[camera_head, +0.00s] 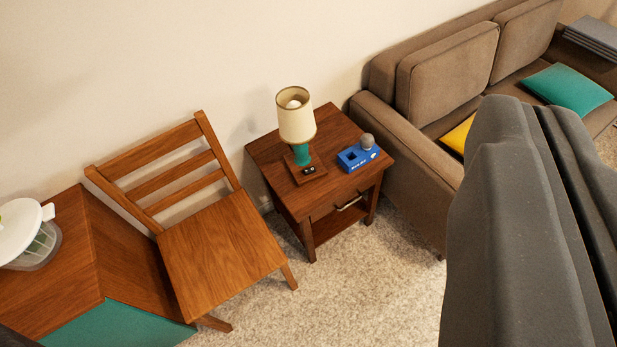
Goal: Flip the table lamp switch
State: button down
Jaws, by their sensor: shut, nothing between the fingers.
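The table lamp (297,122) has a cream shade, a teal stem and a square wooden base. It stands upright on a small wooden side table (340,119). A small dark switch (309,170) sits on the front of the lamp's base; its position is too small to tell. My gripper (535,225) fills the right side of the view as a large dark grey shape, close to the camera and far from the lamp. Its fingers are shut with nothing seen between them, and they hide part of the sofa and floor.
A blue box (358,158) with a grey ball-like thing is right of the lamp. A wooden chair (220,250) stands left of the side table, beside a larger table (60,295). A brown sofa (405,115) stands right. Carpet (345,280) in front is clear.

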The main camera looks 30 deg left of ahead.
aim_at(311, 170)
jog(key=u, duration=0.6)
jog(key=i, duration=1)
